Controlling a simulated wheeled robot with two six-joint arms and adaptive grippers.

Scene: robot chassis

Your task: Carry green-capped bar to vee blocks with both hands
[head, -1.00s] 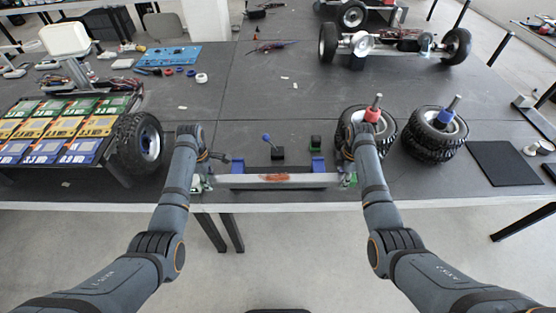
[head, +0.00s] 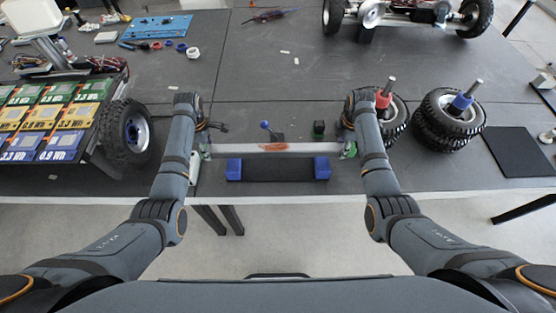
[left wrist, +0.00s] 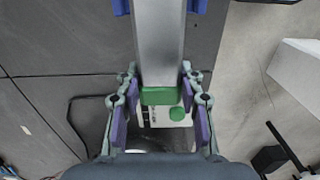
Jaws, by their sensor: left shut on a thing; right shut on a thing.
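The bar (head: 245,149) is a long grey square bar with a reddish-brown patch in its middle. It lies level across the head view between my two grippers. My left gripper (head: 205,150) is shut on its left end, and my right gripper (head: 348,149) on its right end. The left wrist view shows the green cap (left wrist: 160,97) between the left fingers. The blue vee blocks (head: 234,170) (head: 322,168) stand at the ends of a dark base, on the near side of the bar in the head view. The bar's height above them is hard to tell.
A black box with a blue-knobbed lever (head: 278,137) and a small green-topped block (head: 319,128) stand just beyond the bar. Stacked wheels (head: 440,125) are at right. A battery rack (head: 60,125) and wheel (head: 127,134) are at left. The table's front edge is close.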

